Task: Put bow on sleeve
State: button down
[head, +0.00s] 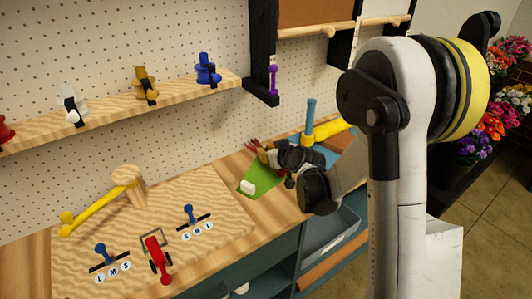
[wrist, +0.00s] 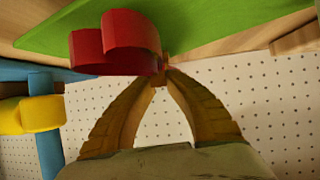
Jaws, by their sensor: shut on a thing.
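The red bow (wrist: 117,42), with two rounded lobes, is at the tips of my gripper (wrist: 160,78) in the wrist view. The fingers are closed together on its edge and the lobes stick out to the left. In the head view my gripper (head: 263,152) is over the back of a green sheet (head: 262,178), with a little red of the bow (head: 252,145) at its tip. The green sheet also shows in the wrist view (wrist: 220,25), behind the bow. I cannot tell for certain whether this sheet is the sleeve. My wrist hides part of it.
A white block (head: 248,187) lies on the green sheet's front. A blue post (head: 310,118) with a yellow roll (head: 332,130) stands right of my gripper. A wooden board (head: 130,235) with levers fills the left counter. A shelf (head: 120,110) with spools hangs behind.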

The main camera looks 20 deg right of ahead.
jog(key=shift+f, duration=0.15)
jog(key=c, duration=1.4)
grip_release()
jog(key=shift+c, duration=0.2)
jog(key=shift+s+r, duration=0.1)
jog(key=shift+r, duration=0.25)
jog(key=s+r+m+g+p, duration=0.1)
jog(key=s+r, duration=0.3)
jog(key=s, duration=0.7)
jog(key=s+a+r+g+h+p, duration=0.1)
jog(key=s+r, duration=0.3)
jog(key=s, duration=0.7)
jog(key=s+r+m+g+h+p, duration=0.1)
jog(key=s+r+g, duration=0.2)
jog(key=s, duration=0.9)
jog(key=shift+a+r+m, duration=0.25)
jog(key=shift+r+m, duration=0.05)
jog(key=shift+r, duration=0.6)
